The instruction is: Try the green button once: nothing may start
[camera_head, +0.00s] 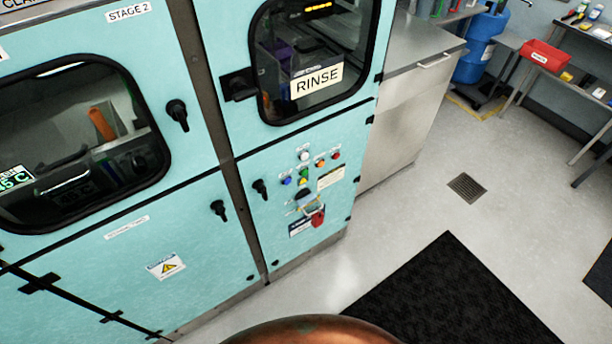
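The green button (303,172) is small and sits in a cluster on the turquoise cabinet's lower right panel (270,220), under the RINSE window. Whether any lamp is lit is too small to tell. Neither of my grippers is in view.
The RINSE window (310,55) and STAGE 2 window (75,140) are closed, with black handles beside them. A steel counter (420,100) adjoins the cabinet at right. A black mat (450,300) and a drain (467,187) lie on open floor. A red box (544,56) stands on a far bench.

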